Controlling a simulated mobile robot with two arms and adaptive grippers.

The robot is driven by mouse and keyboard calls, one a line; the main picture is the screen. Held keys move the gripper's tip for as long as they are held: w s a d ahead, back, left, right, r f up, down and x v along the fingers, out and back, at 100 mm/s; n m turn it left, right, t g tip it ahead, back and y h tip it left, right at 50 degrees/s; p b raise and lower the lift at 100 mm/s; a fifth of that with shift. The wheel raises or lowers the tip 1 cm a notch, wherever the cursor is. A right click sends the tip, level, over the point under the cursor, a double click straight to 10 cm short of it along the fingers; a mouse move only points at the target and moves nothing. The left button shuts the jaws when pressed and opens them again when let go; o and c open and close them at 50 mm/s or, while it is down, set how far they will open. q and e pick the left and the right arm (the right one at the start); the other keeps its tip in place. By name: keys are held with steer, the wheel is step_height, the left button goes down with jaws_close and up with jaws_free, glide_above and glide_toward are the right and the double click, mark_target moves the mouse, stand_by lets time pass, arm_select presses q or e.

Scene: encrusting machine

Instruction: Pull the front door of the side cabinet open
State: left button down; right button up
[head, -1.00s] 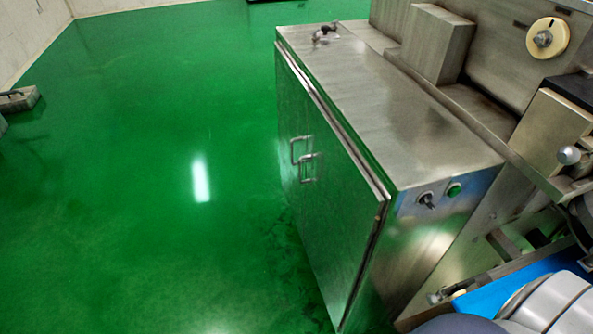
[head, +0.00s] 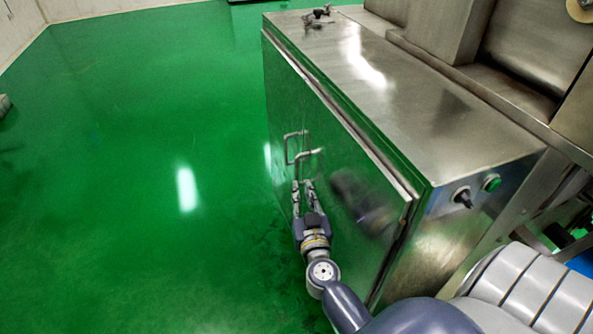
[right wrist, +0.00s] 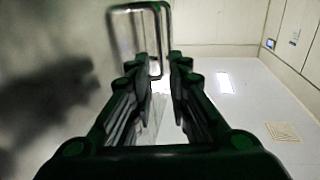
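The side cabinet is a steel box with a mirror-like front (head: 350,195) facing left in the head view. Two U-shaped metal handles show side by side on it: a farther one (head: 287,150) and a nearer one (head: 318,165). One may be a reflection; I cannot tell. My right gripper (head: 303,184) is just below the handles, fingers pointing up at them. In the right wrist view the fingers (right wrist: 156,68) are apart, and the lower end of a handle (right wrist: 164,40) shows between or just beyond the tips. Contact is unclear. The door looks closed. My left gripper is not in view.
The cabinet top (head: 400,85) is bare except for a small fitting (head: 317,16) at the far end. A black switch (head: 463,196) and green button (head: 492,182) are on its near end. Open green floor (head: 130,150) lies left. Machine housing (head: 440,30) stands right.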

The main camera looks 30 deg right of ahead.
mark_target(297, 170)
steer(key=b+x, duration=0.1)
steer(key=x, duration=0.9)
jaws_close()
